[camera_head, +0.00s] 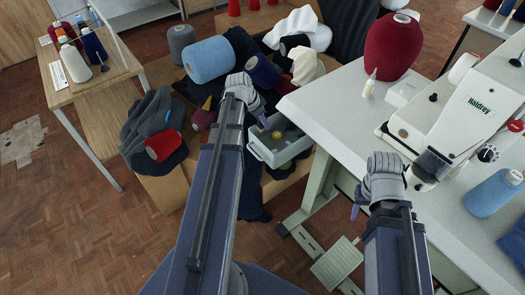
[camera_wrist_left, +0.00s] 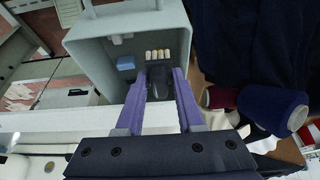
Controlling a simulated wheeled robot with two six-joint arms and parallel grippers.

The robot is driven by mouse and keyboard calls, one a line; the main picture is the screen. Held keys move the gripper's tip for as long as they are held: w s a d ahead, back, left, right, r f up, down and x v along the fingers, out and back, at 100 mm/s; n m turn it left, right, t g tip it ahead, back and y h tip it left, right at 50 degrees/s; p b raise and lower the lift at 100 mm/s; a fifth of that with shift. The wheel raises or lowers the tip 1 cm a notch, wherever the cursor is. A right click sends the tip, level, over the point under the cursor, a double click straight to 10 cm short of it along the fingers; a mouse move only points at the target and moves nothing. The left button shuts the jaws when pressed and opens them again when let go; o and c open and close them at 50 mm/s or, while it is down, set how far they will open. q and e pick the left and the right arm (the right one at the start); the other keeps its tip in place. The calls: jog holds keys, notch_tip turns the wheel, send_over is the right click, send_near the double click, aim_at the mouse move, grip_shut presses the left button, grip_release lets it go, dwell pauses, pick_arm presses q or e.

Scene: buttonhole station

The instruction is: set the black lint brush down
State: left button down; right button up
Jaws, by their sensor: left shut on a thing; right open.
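My left gripper (camera_head: 264,121) is over the open grey-green drawer (camera_head: 290,157) beside the white table. In the left wrist view its purple fingers (camera_wrist_left: 160,84) are shut on a dark object, which I take to be the black lint brush (camera_wrist_left: 160,93). The fingers point into the drawer (camera_wrist_left: 88,58); I cannot tell whether the brush touches its bottom. In the head view the brush cannot be made out. My right gripper (camera_head: 357,208) is at the table's front edge, empty as far as I see, with one purple finger showing.
The drawer holds a blue block (camera_wrist_left: 126,62) and several small cream pieces (camera_wrist_left: 157,54). The white table (camera_head: 330,105) carries a sewing machine (camera_head: 465,115), a red cone (camera_head: 393,47) and a blue spool (camera_head: 493,193). Yarn cones and dark cloth (camera_head: 150,125) crowd the left.

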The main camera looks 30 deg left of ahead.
aim_at(265, 144)
pick_arm(q)
jog(key=shift+f+b, duration=5)
jog(key=shift+f, duration=0.1)
jog(key=shift+f, duration=0.15)
jog(key=c, duration=0.8)
grip_release()
jog(key=shift+r, duration=0.2)
jog(key=shift+s+r+p, duration=0.2)
jog(key=shift+r+p, duration=0.45)
jog(key=shift+r, duration=0.05)
jog(key=p+v, duration=1)
jog(key=shift+s+a+r, duration=0.15)
jog(key=shift+r, duration=0.2)
